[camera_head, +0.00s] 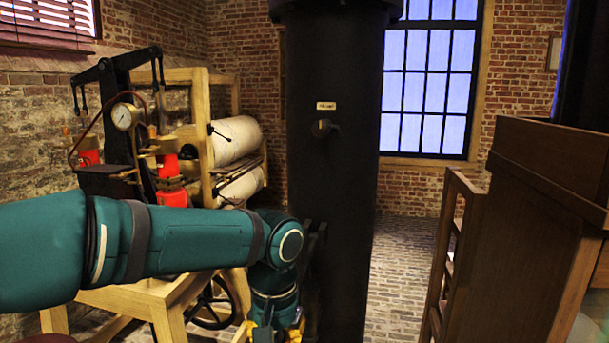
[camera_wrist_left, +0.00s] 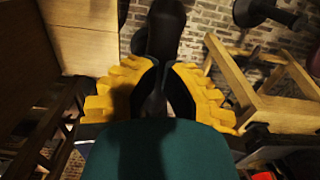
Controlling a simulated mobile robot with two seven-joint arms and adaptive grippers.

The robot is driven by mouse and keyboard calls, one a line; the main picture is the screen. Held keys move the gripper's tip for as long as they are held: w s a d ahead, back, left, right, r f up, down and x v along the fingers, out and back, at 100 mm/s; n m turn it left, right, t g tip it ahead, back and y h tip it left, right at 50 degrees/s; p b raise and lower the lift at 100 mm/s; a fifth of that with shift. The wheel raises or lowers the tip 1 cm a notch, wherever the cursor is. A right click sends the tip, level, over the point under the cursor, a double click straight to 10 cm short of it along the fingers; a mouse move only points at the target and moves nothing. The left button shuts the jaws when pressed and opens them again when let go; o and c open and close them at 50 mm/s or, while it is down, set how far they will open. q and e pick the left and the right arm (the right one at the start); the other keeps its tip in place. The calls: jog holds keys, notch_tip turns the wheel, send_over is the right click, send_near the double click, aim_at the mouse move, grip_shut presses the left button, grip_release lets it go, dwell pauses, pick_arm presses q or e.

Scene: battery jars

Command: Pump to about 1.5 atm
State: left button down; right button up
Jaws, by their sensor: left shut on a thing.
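The pump (camera_head: 120,110) stands at the left in the head view, with a black frame, a rocking beam on top and red cylinders. Its round pressure gauge (camera_head: 124,116) has a pale dial, too small here to read. My left arm reaches across in front of the pump's wooden stand. My left gripper (camera_head: 275,332), with yellow fingers, is low at the bottom edge, right of the stand. In the left wrist view the fingers close around a dark rounded bar (camera_wrist_left: 165,30). What the bar joins to is hidden. My right gripper is not seen.
A thick black column (camera_head: 332,200) rises just right of my left wrist. White rolls (camera_head: 236,140) lie in a wooden frame behind the pump. Wooden furniture (camera_head: 530,220) fills the right side. Brick floor (camera_head: 400,265) is clear between column and furniture.

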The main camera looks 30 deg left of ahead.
pick_arm(q)
notch_tip(320, 180, up, 16)
jog(key=p, duration=1.4)
jog(key=shift+f, duration=0.15)
jog(key=shift+f, duration=0.1)
notch_tip(320, 180, down, 11)
jog(key=b, duration=0.8)
notch_tip(320, 180, down, 5)
jog(key=b, duration=0.3)
jog(key=shift+r, duration=0.2)
notch_tip(320, 180, up, 6)
jog(key=p, duration=0.4)
jog(key=shift+f+p, duration=0.15)
jog(key=shift+p, duration=0.15)
notch_tip(320, 180, up, 10)
jog(key=p, duration=0.8)
jog(key=shift+p, duration=0.3)
